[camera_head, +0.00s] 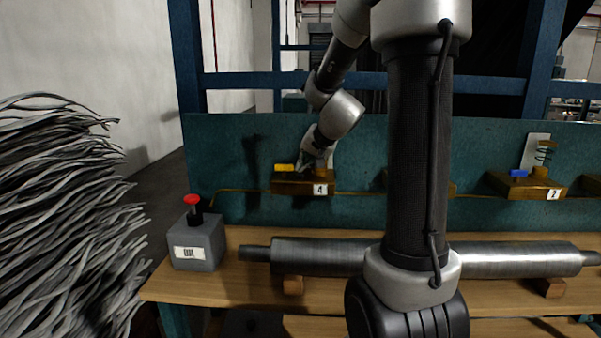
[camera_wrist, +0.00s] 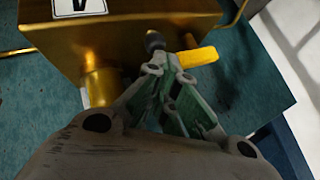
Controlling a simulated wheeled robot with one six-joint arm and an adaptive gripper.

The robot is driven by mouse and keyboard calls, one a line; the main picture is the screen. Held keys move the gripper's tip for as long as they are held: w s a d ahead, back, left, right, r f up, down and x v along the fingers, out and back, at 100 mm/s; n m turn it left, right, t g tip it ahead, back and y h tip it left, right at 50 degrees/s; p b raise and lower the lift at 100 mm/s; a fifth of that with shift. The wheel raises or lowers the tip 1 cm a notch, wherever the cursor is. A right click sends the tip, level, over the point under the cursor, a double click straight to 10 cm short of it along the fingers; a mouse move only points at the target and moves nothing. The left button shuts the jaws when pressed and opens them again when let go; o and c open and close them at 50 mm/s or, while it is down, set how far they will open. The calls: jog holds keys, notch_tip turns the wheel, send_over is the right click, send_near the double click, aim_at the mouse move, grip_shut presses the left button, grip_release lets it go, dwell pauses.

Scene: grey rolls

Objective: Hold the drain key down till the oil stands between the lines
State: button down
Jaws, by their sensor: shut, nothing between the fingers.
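A brass oil box labelled 4 (camera_head: 302,188) is fixed to the green panel; it fills the top of the wrist view (camera_wrist: 120,35). A yellow key (camera_head: 284,167) sticks out of it, and it shows right of my fingertips in the wrist view (camera_wrist: 200,57). My gripper (camera_head: 312,164) is at this box, and its fingers are shut with nothing between them (camera_wrist: 166,62). A dark round knob (camera_wrist: 154,41) lies just beyond the fingertips; I cannot tell whether they touch it or the yellow key. No oil level or lines are readable.
A box labelled 2 (camera_head: 527,187) with a blue key (camera_head: 518,173) is at the right. A steel roll (camera_head: 320,256) lies on wooden blocks on the bench (camera_head: 225,290). A grey box with a red button (camera_head: 192,200) stands at the bench's left end, near grey strands (camera_head: 60,220).

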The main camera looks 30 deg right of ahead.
dwell(0.4)
jog(key=shift+r, duration=0.9)
jog(key=shift+r, duration=0.15)
notch_tip(320, 180, up, 5)
jog(key=shift+f, duration=0.15)
dwell(0.4)
jog(key=s+a+f+n+g, duration=0.1)
jog(key=s+a+n, duration=0.1)
jog(key=s, duration=0.8)
jog(key=s+a+f+n+g, duration=0.1)
jog(key=s+a+n+g, duration=0.1)
jog(key=s, duration=0.8)
jog(key=s+a+f+n+g, duration=0.2)
jog(key=s+a+n, duration=0.2)
jog(key=s, duration=0.7)
jog(key=shift+n, duration=0.3)
